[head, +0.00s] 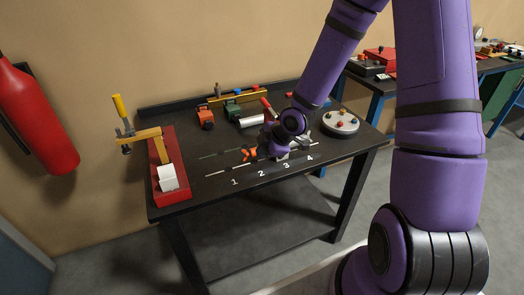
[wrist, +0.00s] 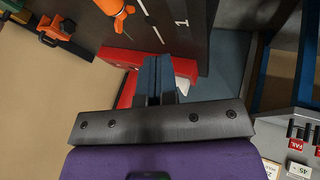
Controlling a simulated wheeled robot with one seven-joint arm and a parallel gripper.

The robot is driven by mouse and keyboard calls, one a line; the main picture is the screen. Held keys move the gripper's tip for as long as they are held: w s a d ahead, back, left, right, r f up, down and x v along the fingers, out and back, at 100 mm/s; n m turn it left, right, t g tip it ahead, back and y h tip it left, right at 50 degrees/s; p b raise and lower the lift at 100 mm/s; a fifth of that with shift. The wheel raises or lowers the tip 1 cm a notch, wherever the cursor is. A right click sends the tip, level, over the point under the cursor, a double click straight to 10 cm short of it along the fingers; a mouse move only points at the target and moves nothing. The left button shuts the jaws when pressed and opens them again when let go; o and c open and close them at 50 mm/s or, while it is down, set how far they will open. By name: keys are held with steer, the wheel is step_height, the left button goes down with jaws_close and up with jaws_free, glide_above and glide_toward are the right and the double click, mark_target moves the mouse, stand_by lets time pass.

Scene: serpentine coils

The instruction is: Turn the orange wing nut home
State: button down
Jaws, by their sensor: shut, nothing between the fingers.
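The orange wing nut (head: 249,153) sits on a thin rod on the dark bench in the head view, just left of my wrist. In the wrist view an orange winged piece (wrist: 117,14), which looks like the same nut, shows at the top edge, partly cut off. My gripper (wrist: 157,62) is shut and empty in the wrist view, its fingers apart from the nut, which lies up and to the left of them. In the head view my arm's end hides the fingers, so their exact distance from the nut cannot be told.
White numbers and pale rods mark the bench (head: 215,187). A red stand (head: 174,190) with a yellow-handled clamp (head: 120,107) is at the left. Orange and green vises (head: 206,118) stand behind. A round tray (head: 340,122) with coloured knobs is at the right.

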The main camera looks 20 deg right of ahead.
mark_target(245, 155)
steer(key=x, duration=0.8)
steer(key=shift+a, duration=0.1)
steer(key=w, duration=0.1)
steer(key=w+f, duration=0.1)
steer(key=w, duration=0.1)
steer(key=shift+w, duration=0.6)
